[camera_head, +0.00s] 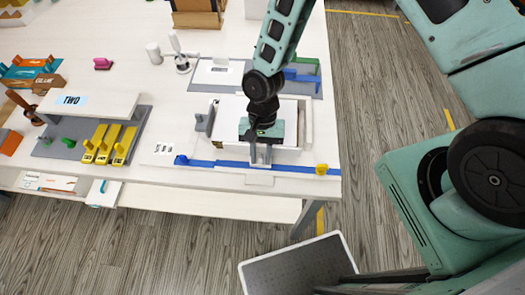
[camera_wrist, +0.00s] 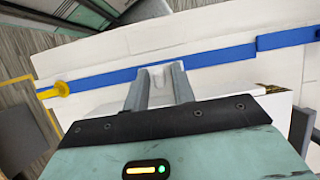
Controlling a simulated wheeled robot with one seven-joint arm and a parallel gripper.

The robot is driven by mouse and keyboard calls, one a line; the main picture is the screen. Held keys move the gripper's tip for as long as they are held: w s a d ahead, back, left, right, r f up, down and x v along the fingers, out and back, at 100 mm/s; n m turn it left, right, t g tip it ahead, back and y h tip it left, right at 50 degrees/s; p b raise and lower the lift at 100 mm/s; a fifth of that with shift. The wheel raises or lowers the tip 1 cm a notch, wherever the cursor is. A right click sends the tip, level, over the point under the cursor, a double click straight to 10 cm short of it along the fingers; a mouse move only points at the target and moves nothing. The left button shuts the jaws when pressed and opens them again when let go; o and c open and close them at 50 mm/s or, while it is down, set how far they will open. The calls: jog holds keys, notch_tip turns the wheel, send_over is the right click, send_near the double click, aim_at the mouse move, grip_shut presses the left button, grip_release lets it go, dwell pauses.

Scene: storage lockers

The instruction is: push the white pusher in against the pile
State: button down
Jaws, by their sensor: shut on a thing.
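My gripper (camera_head: 261,158) points down at the near edge of the white tray (camera_head: 305,125) on the table. In the wrist view its two grey fingers (camera_wrist: 159,88) are closed on a small white upright piece, which I take to be the white pusher (camera_wrist: 157,74). The piece stands beside the blue strip (camera_wrist: 210,58). The rest of the pusher is hidden by the fingers and the gripper body. My gripper and arm cover much of the tray's middle, so I cannot make out the pile clearly.
The blue strip (camera_head: 205,163) runs along the table's front, with a yellow knob (camera_head: 322,169) at its right end. A grey block (camera_head: 205,118) stands at the tray's left. Yellow pieces (camera_head: 110,144) lie further left. A dark-topped, white-rimmed platform (camera_head: 300,268) stands below the table.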

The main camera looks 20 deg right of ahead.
jog(key=shift+d+f, duration=0.15)
jog(key=shift+f, duration=0.75)
jog(key=c, duration=1.6)
grip_release()
jog(key=shift+c, duration=0.2)
jog(key=shift+p+v, duration=0.8)
jog(key=shift+v, duration=0.1)
jog(key=shift+s+a+r+p, duration=0.1)
jog(key=shift+a+r+p, duration=0.05)
jog(key=shift+r+p, duration=0.7)
jog(key=shift+s+a+r+p, duration=0.15)
jog(key=shift+r+p, duration=0.35)
jog(key=shift+r, duration=0.6)
jog(key=shift+w, duration=0.1)
jog(key=shift+w+r, duration=0.1)
jog(key=shift+r, duration=0.15)
notch_tip(320, 180, up, 5)
jog(key=n+t+b, duration=0.1)
jog(key=n+b, duration=0.2)
notch_tip(320, 180, up, 7)
jog(key=n+t+h+b, duration=0.1)
jog(key=n+b, duration=0.2)
send_over(260, 158)
jog(key=s+d+r+n+t+b, duration=0.2)
jog(key=s+d+r+n+b, duration=0.2)
jog(key=s, duration=0.5)
notch_tip(260, 158, up, 3)
jog(key=shift+s+f+n+b, duration=0.15)
jog(key=shift+n+b, duration=0.35)
jog(key=shift+n, duration=0.6)
